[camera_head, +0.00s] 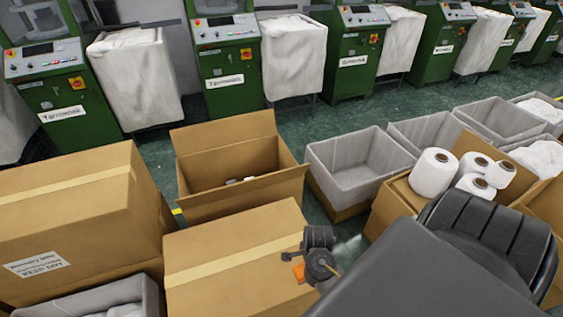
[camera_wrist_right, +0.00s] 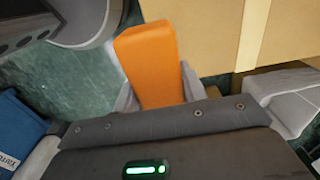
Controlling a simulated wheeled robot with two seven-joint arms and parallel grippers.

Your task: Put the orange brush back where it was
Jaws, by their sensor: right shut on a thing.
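The orange brush (camera_wrist_right: 148,65) is between the fingers of my right gripper (camera_wrist_right: 160,92) in the right wrist view, with its orange block sticking out past them. Its lower part is hidden by the gripper. In the head view a small orange piece of the brush (camera_head: 298,272) shows beside my dark right wrist, in front of the right part of a closed taped cardboard box (camera_head: 225,265). I cannot tell its height above the box. My left gripper is not in view.
An open cardboard box (camera_head: 240,195) with small items stands behind the closed one. A grey bin (camera_head: 350,165) and a box of white yarn cones (camera_head: 435,172) stand to the right. A large closed box (camera_head: 75,215) is at left. Green machines (camera_head: 228,60) line the back. Green floor lies between.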

